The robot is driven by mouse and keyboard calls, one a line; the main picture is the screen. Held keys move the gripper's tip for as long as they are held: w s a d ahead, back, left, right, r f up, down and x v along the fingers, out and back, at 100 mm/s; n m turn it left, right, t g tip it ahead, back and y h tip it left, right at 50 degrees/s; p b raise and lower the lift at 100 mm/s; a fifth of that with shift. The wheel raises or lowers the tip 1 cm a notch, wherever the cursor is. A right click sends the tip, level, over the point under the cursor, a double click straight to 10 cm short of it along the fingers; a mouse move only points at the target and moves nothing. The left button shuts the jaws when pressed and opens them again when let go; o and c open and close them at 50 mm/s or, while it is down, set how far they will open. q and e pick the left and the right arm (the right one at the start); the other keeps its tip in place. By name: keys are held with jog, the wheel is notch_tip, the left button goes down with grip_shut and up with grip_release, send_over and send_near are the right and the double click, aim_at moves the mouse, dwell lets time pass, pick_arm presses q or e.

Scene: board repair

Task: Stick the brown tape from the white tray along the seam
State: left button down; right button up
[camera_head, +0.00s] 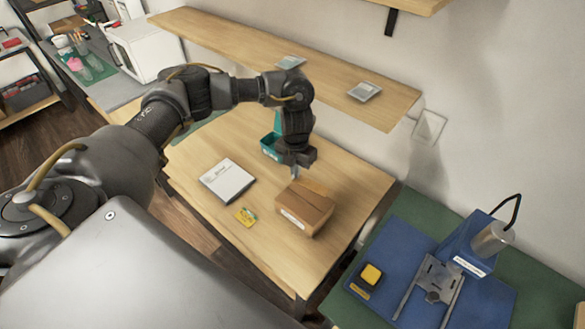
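A brown cardboard box (306,212) with a white label on its front side sits on the wooden table. A lighter brown strip (313,187) shows at the far upper edge of the box; I cannot tell whether it is tape or a flap. A flat white object (227,182), possibly the white tray, lies to the left of the box; no tape is clear on it. My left gripper (295,174) points down just behind the box's far left corner. Its fingers are too small to tell open from shut or whether they hold anything. My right gripper is out of view.
A teal bin (270,147) stands behind my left gripper. A small yellow item (246,217) lies on the table left of the box. A wooden shelf (225,50) runs along the wall. A blue mat (385,262) with a fixture is at the right. The table front is clear.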

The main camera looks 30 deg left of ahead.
aim_at(292, 190)
pick_arm(q)
jog(key=shift+s+a+f+m, duration=0.1)
jog(key=shift+a+f+m, duration=0.35)
jog(key=shift+m, duration=0.45)
jog(key=shift+f, duration=0.15)
notch_tip(292, 190, down, 4)
jog(key=b, duration=0.4)
jog(key=shift+f+b, duration=0.9)
jog(key=shift+f, duration=0.2)
jog(key=shift+f, duration=0.2)
jog(key=c, duration=1.6)
grip_release()
jog(key=shift+r, duration=0.1)
